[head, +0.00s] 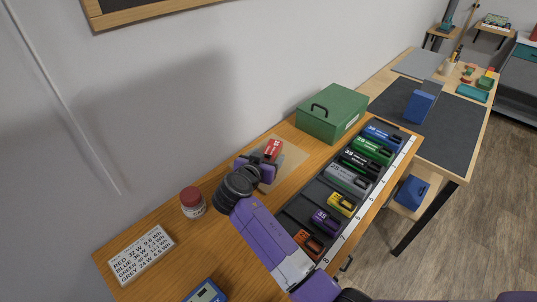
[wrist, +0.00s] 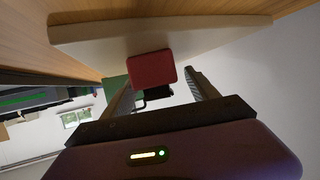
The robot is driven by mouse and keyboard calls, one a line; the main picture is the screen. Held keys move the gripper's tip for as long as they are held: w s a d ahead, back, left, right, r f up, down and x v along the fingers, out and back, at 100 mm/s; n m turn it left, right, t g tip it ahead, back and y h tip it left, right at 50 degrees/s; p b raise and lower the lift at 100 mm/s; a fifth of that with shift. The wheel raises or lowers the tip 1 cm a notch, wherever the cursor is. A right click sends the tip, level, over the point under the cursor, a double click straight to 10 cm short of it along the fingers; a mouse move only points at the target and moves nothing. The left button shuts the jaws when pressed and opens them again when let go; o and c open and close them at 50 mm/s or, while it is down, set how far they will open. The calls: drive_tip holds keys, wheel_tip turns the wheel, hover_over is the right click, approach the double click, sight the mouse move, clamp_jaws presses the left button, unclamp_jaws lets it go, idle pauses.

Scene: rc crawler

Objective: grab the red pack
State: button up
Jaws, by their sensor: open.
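The red pack (head: 274,149) stands on a beige board (head: 294,155) on the wooden bench, left of the green box. Its lower part is hidden by my gripper in the head view. My gripper (head: 265,162) is right at the pack, with the arm reaching in from the front. In the wrist view, the red pack (wrist: 153,69) shows between the two open fingers (wrist: 160,88), close to their tips. A gap shows on both sides of it. I cannot tell how deep the pack sits between the fingers.
A green box (head: 332,113) with a black handle stands behind. A dark tray (head: 290,215) right of my arm holds several coloured packs in a row. A red-lidded jar (head: 193,204), a text card (head: 141,254) and a blue meter (head: 206,291) are on the left.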

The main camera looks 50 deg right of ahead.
sight(272, 152)
drive_tip(key=shift+x, duration=1.25)
drive_tip(key=shift+s, duration=0.1)
clamp_jaws()
drive_tip(key=shift+r, duration=0.15)
